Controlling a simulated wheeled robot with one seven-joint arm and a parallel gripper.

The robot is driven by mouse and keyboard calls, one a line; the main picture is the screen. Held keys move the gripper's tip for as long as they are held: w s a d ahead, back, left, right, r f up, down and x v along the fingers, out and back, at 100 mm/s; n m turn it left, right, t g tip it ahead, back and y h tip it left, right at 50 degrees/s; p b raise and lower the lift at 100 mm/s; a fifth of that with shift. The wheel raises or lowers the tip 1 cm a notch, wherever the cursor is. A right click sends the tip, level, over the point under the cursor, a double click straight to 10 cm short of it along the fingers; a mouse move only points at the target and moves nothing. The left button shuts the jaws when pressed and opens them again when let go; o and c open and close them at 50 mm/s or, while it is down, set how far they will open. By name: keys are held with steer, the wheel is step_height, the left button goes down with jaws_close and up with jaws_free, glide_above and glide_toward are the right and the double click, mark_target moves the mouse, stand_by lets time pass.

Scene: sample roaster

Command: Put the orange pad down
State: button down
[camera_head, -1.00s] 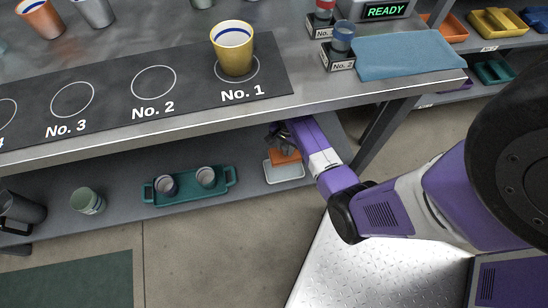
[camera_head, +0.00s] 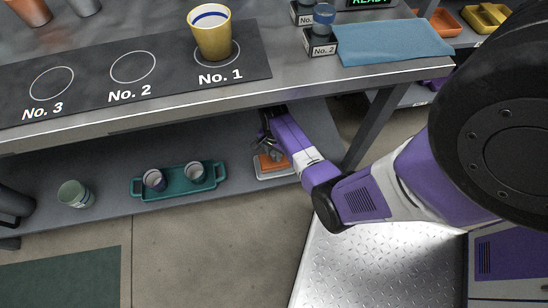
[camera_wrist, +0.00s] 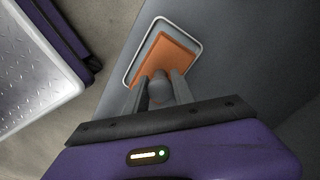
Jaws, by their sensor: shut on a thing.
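The orange pad (camera_wrist: 167,56) is a flat slab over a shallow pale-rimmed tray (camera_wrist: 134,72) on the lower shelf. It also shows in the head view (camera_head: 268,162), within the outline of the tray (camera_head: 278,175). My gripper (camera_wrist: 158,82) is shut on the orange pad by a grey rounded part at its near edge. In the head view my gripper (camera_head: 269,146) is under the table, just above the pad. I cannot tell whether the pad's underside touches the tray floor.
A teal tray (camera_head: 180,190) with two small cups stands left of the pale tray, and a green cup (camera_head: 73,194) farther left. The tabletop edge (camera_head: 180,104) overhangs the shelf. A table leg (camera_head: 371,130) stands to the right. Above are a yellow cup (camera_head: 211,35) and a blue cloth (camera_head: 392,42).

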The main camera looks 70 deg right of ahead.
steer(key=shift+f+b, duration=0.3)
steer(key=shift+f, duration=0.85)
steer(key=shift+f, duration=0.15)
steer(key=c, duration=1.1)
jaws_free()
steer(key=shift+o, duration=0.2)
